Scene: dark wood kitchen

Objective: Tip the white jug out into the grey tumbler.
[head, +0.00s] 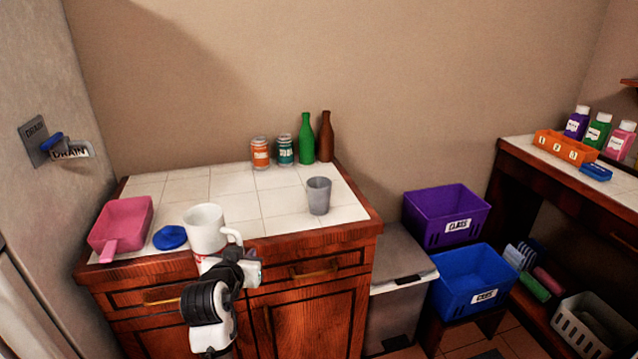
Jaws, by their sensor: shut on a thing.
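The white jug (203,229) is upright at the front edge of the tiled counter, left of its middle, with its handle to the right. My gripper (222,260) is at the jug's lower front right and is shut on it. The exact finger contact is hidden by the gripper body, and I cannot tell if the jug's base touches the counter. The jug's contents are not clear from here. The grey tumbler (318,196) stands upright on the right part of the counter, apart from the jug and farther back.
A pink scoop or pan (122,226) and a blue disc (170,238) lie left of the jug. An orange can (260,153), a teal can (285,151), a green bottle (306,138) and a brown bottle (326,137) stand at the back. The tiles (262,205) between jug and tumbler are clear.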

